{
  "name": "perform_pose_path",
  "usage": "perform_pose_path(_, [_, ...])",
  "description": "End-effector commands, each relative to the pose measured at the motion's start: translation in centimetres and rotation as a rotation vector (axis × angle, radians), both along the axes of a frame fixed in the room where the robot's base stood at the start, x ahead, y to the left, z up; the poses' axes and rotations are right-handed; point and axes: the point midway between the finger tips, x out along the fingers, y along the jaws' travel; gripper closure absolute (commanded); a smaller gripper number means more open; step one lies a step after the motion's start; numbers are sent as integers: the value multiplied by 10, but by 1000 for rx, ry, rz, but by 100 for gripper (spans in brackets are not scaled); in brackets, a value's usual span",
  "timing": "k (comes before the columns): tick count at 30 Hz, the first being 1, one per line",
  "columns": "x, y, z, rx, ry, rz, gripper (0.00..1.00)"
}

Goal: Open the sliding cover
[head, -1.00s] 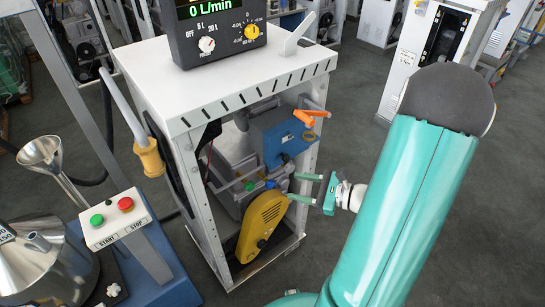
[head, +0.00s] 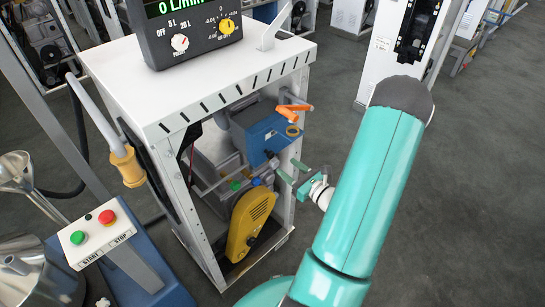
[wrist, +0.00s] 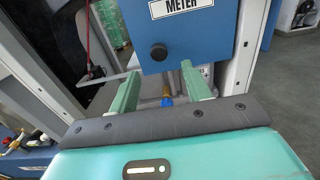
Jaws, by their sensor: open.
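A blue panel (wrist: 190,36) with a white METER label and a black round knob (wrist: 158,52) fills the upper middle of the wrist view. I take this panel as the sliding cover; it appears shut, but I cannot be sure. In the head view the blue panel (head: 268,137) sits on the right side of the white frame cart, with its small dark knob (head: 269,154) low on it. My gripper (head: 291,171) is open and empty, just below and right of the knob. In the wrist view its green fingers (wrist: 158,73) stand apart, below and either side of the knob, with no visible contact.
An orange lever (head: 293,116) sticks out above the panel, close to the frame post. A yellow guard (head: 250,222) stands below. The white cart top (head: 205,75) carries a flow meter (head: 188,30).

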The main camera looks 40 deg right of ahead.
Motion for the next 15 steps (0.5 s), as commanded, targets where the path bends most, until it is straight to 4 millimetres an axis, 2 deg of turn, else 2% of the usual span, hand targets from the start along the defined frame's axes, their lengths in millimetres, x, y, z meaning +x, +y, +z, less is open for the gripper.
perform_pose_path(3, [26,2,0,0,-1,6,52])
perform_pose_path(9, [62,4,0,1,-1,7,52])
perform_pose_path(15, [78,4,0,1,-1,6,52])
